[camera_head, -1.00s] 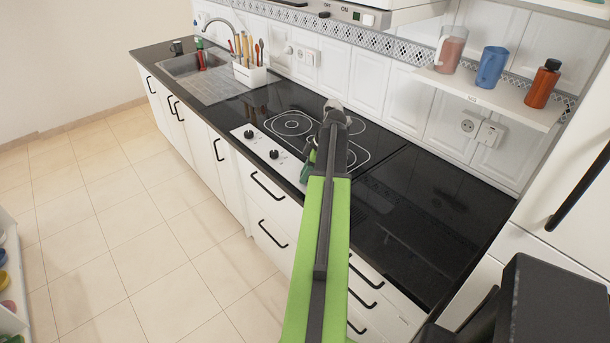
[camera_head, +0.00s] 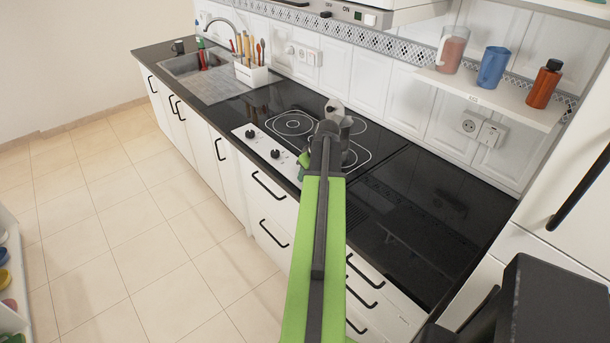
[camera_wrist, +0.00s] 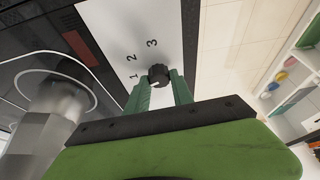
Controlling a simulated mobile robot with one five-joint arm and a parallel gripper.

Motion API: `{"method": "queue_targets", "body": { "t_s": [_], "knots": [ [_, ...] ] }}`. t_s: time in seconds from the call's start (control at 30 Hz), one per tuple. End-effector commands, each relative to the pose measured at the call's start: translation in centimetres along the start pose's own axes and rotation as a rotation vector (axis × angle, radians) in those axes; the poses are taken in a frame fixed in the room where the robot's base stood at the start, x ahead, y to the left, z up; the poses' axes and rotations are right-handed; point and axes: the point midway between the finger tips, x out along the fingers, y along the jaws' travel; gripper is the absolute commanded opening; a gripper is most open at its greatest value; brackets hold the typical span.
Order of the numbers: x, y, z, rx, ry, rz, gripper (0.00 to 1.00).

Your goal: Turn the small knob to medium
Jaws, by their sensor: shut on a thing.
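In the wrist view a small black knob (camera_wrist: 158,74) stands on a white panel (camera_wrist: 125,28) with the numbers 1, 2 and 3 printed beside it. My gripper (camera_wrist: 161,86) has its two green fingers on either side of the knob and is shut on it. A light mark shows on the knob's lower edge; which number it points to is hard to tell. In the head view the gripper's green fingers (camera_head: 303,163) show at the hob's front edge, and my arm hides the held knob.
Two other black knobs (camera_head: 275,154) sit on the white strip to the left. The black hob (camera_head: 287,104) lies behind, and bare black counter (camera_head: 425,205) is to the right. The tiled floor at the left is clear.

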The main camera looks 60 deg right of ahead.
Motion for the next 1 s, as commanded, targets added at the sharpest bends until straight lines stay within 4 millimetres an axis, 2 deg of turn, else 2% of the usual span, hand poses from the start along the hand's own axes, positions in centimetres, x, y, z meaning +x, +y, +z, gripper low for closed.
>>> {"method": "queue_targets", "body": {
  "t_s": [0.6, 1.0],
  "knots": [
    [0.05, -0.57, -0.15, 0.535, 0.0, 0.218, 0.0],
    [0.15, -0.75, -0.27, 0.808, -0.003, 0.328, 0.0]
  ]
}}
